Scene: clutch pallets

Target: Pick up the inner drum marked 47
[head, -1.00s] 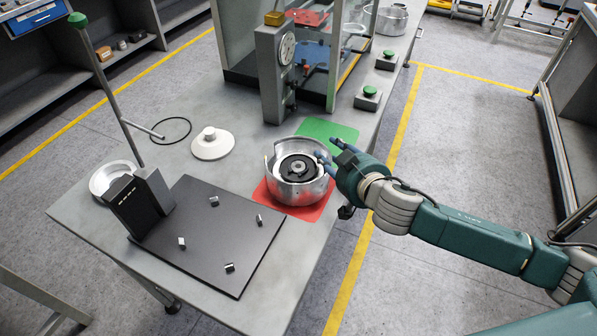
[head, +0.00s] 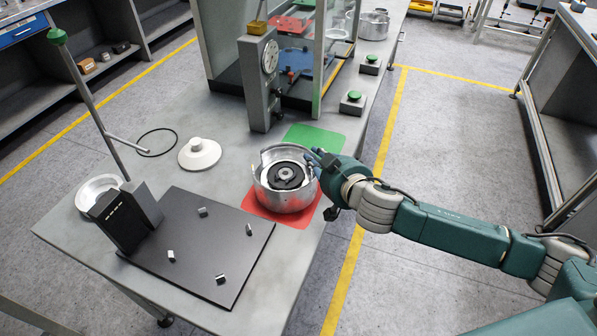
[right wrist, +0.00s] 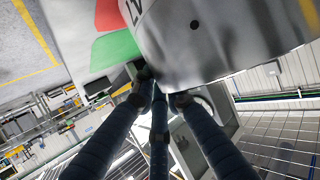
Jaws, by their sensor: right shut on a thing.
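A round silver metal drum (head: 283,199) with a black ring and a small hub inside stands over the red mat (head: 311,216) near the table's right edge. No number 47 can be read on it. My right gripper (head: 317,161) is at the right side of its rim, fingers closed on the rim. In the right wrist view the drum's pale wall (right wrist: 225,40) fills the top, with part of some dark lettering. The dark fingers (right wrist: 160,88) reach up to its lower edge. Whether the drum is clear of the mat cannot be told. My left gripper is out of view.
A green mat (head: 322,139) lies behind the drum. A black board (head: 215,235) with several small metal pieces lies to the left. A white cone-shaped piece (head: 199,154), a dial gauge stand (head: 262,85) and green-topped buttons (head: 353,103) stand on the table (head: 110,240).

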